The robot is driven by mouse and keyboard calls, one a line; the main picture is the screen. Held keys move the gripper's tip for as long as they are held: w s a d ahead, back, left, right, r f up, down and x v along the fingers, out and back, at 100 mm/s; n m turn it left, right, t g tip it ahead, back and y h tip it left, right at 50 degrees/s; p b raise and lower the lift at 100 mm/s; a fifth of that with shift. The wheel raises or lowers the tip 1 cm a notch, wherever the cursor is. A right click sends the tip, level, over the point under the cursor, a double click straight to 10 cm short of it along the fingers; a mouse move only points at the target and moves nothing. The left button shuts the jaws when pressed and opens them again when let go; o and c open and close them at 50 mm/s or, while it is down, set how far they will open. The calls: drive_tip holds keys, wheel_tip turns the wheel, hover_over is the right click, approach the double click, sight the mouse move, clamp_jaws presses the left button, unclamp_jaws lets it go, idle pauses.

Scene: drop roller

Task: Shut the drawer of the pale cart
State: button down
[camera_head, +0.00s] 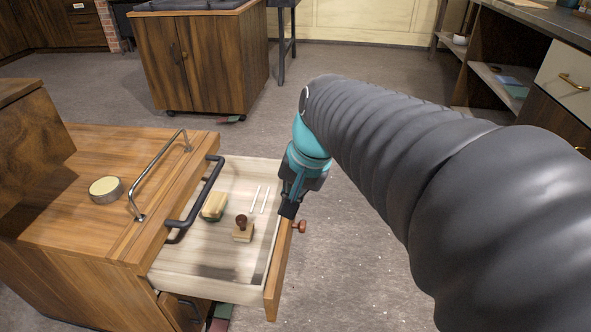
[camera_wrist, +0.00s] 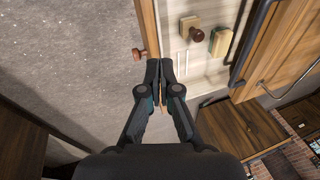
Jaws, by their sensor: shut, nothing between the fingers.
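The cart (camera_head: 85,185) is a light orange-brown wooden unit at the left of the head view. Its drawer (camera_head: 205,288) is pulled out to the right and has a pale interior. The drawer front (camera_head: 278,272) bears a round reddish-brown knob (camera_head: 300,227), also seen in the wrist view (camera_wrist: 138,54). My gripper (camera_head: 287,211) is shut and empty, pointing down at the drawer front, close beside the knob. In the wrist view its fingertips (camera_wrist: 160,66) overlap the front's top edge; I cannot tell whether they touch it.
The drawer holds a stamp (camera_head: 242,231), a yellowish block (camera_head: 214,206) and two white sticks (camera_head: 259,199). A round tin (camera_head: 105,189) and a metal rail (camera_head: 158,170) are on the cart top. Another wooden cabinet (camera_head: 205,60) stands behind. The floor right of the drawer is clear.

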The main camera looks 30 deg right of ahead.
drive_tip(key=w+d+f+m+t+y+b, duration=0.1)
drive_tip(key=w+d+f+m+y, duration=0.1)
drive_tip(key=w+d+m, duration=0.35)
drive_tip(key=w+d+f+m+y+b, duration=0.1)
drive_tip(key=w+d+f+m+y, duration=0.1)
drive_tip(key=d+m, duration=0.6)
drive_tip(key=w+d+f+m+t+y+b, duration=0.1)
drive_tip(key=w+d+f+m+y, duration=0.2)
drive_tip(key=d, duration=0.6)
drive_tip(key=w+a+f+h+b, duration=0.1)
drive_tip(key=w+a+f, duration=0.5)
drive_tip(key=a, duration=0.3)
drive_tip(key=shift+w+f+b, duration=0.25)
drive_tip(key=shift+w+b, duration=0.1)
drive_tip(key=shift+w, duration=0.35)
drive_tip(key=shift+m, duration=0.25)
